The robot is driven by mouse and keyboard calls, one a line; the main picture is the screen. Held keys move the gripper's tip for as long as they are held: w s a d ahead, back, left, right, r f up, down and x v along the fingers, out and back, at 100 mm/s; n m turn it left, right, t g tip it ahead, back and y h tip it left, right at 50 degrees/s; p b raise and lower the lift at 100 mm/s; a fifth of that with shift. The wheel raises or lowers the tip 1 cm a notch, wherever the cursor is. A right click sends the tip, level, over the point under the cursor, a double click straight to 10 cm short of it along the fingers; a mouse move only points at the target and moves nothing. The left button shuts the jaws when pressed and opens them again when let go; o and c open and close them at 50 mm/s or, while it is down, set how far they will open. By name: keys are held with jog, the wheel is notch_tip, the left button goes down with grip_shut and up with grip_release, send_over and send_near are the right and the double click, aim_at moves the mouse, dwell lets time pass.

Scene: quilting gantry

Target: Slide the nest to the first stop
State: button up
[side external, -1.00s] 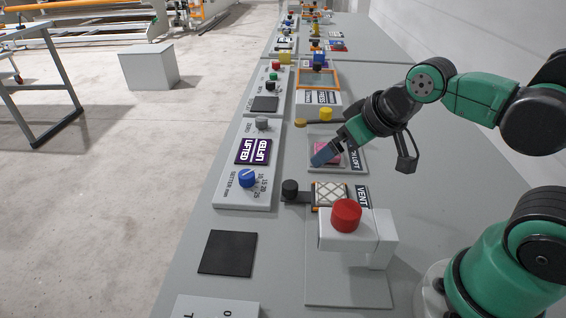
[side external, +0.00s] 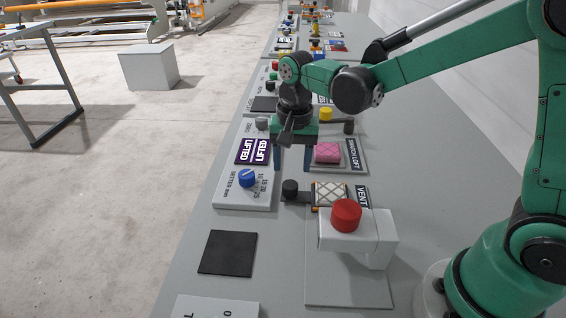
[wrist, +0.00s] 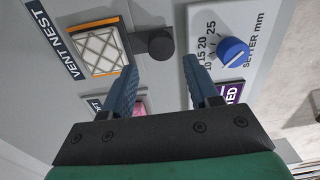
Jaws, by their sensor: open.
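The nest (side external: 330,193), labelled VENT NEST, holds a white latticed pad with an orange edge. A dark bar runs from its left side to a round black knob (side external: 290,188). In the wrist view the nest (wrist: 98,50) is upper left and the knob (wrist: 160,44) lies just beyond the fingertips, between their lines. My gripper (side external: 293,168) points down, open and empty, behind the knob in the side view. Its two blue fingers are apart in the wrist view (wrist: 160,72). No contact with the knob shows. Stop marks on the nest's track cannot be made out.
A red button (side external: 346,214) on a white stand is close in front of the nest. A blue setter dial (side external: 247,178) and a purple LIFTED display (side external: 253,151) are to the left. A pink block (side external: 327,152) on the SWATCH LOFT plate is behind the nest.

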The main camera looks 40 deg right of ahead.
aim_at(290, 185)
jog(key=shift+w+a+f, duration=0.1)
jog(key=shift+w+f, duration=0.05)
jog(key=shift+f, duration=3)
grip_shut()
